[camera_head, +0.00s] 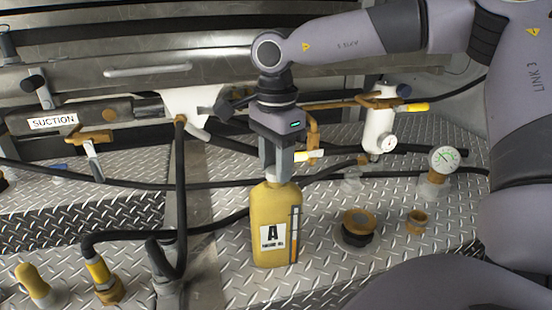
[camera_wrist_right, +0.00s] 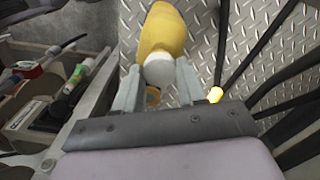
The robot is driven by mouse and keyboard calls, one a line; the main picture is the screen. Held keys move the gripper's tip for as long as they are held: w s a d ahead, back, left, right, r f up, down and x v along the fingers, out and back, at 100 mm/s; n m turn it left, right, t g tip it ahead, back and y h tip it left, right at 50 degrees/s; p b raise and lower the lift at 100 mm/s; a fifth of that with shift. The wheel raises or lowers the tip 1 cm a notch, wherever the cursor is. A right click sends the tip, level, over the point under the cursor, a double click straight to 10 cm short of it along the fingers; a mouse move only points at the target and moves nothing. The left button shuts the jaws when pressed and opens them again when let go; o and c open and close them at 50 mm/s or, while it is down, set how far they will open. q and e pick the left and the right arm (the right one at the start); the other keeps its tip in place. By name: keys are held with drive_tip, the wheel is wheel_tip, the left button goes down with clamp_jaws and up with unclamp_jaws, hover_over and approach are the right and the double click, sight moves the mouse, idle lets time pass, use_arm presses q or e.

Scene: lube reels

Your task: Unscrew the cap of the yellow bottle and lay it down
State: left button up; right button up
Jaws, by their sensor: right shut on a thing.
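The yellow bottle (camera_head: 273,210) stands upright on the diamond-plate deck, with a white label marked A and a level strip on its front. In the right wrist view the bottle (camera_wrist_right: 164,27) lies beyond the fingers. Its whitish round cap (camera_wrist_right: 159,69) sits between the two fingertips of my right gripper (camera_wrist_right: 158,76), which is shut on it. The cap appears to be on the bottle's neck. My left gripper is not in view.
A brass-topped fitting (camera_head: 358,223) and a small brass fitting (camera_head: 416,221) stand right of the bottle. A pressure gauge (camera_head: 444,158) is farther right. Black hoses (camera_head: 180,210) run at left and behind. Some bare deck (camera_head: 330,275) shows front right of the bottle.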

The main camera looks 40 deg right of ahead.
idle(0.3)
drive_tip(key=n, duration=0.3)
drive_tip(key=shift+n+p, duration=0.3)
drive_tip(key=shift+p, duration=0.1)
drive_tip(key=shift+n, duration=0.8)
drive_tip(key=n+p, duration=0.1)
drive_tip(key=n, duration=0.3)
drive_tip(key=shift+f+n, duration=0.1)
drive_tip(key=shift+n, duration=0.5)
drive_tip(key=shift+s, duration=0.1)
